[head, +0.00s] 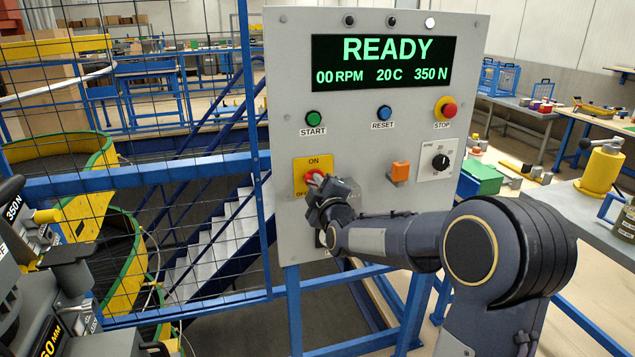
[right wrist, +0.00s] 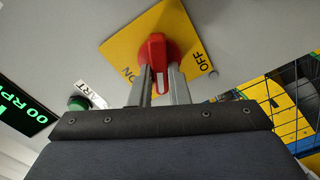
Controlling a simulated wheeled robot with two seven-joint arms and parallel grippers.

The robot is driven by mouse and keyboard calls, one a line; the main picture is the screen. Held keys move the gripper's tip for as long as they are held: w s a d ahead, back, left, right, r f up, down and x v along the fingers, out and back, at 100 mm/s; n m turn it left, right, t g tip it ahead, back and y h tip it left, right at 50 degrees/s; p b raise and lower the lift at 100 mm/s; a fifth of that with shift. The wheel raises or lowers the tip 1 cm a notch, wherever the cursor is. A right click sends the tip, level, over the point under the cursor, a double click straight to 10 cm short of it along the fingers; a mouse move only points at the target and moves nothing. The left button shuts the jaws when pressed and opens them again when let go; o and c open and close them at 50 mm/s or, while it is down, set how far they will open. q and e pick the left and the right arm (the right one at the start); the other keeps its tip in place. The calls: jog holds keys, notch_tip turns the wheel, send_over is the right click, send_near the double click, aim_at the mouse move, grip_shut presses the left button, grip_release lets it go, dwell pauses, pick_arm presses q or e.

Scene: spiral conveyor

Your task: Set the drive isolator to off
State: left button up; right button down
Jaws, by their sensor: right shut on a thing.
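The drive isolator is a red rotary handle (head: 314,178) on a yellow plate (head: 299,189) at the lower left of the grey panel. In the right wrist view the red handle (right wrist: 154,55) shows against the yellow plate (right wrist: 122,44). There ON is printed to its left and OFF to its right. The handle's white mark faces the camera, between the two words. My right gripper (head: 318,190) is at the isolator, and its two fingers (right wrist: 160,85) are shut on the handle. In the head view the gripper hides part of the plate. My left gripper is not recognisable.
The control panel (head: 280,100) carries a READY display (head: 383,62), a green START button (head: 313,118), a blue RESET button (head: 385,113), a red STOP button (head: 447,109), an orange switch (head: 398,172) and a black dial (head: 440,161). A blue mesh fence (head: 247,100) stands close on the left.

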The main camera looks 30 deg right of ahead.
jog(key=n, duration=0.2)
jog(key=n+p, duration=0.1)
jog(key=n, duration=0.2)
jog(key=shift+a+f, duration=0.1)
jog(key=shift+f, duration=0.1)
jog(key=shift+n, duration=0.4)
jog(key=c, duration=1.4)
grip_release()
jog(key=shift+v, duration=3.9)
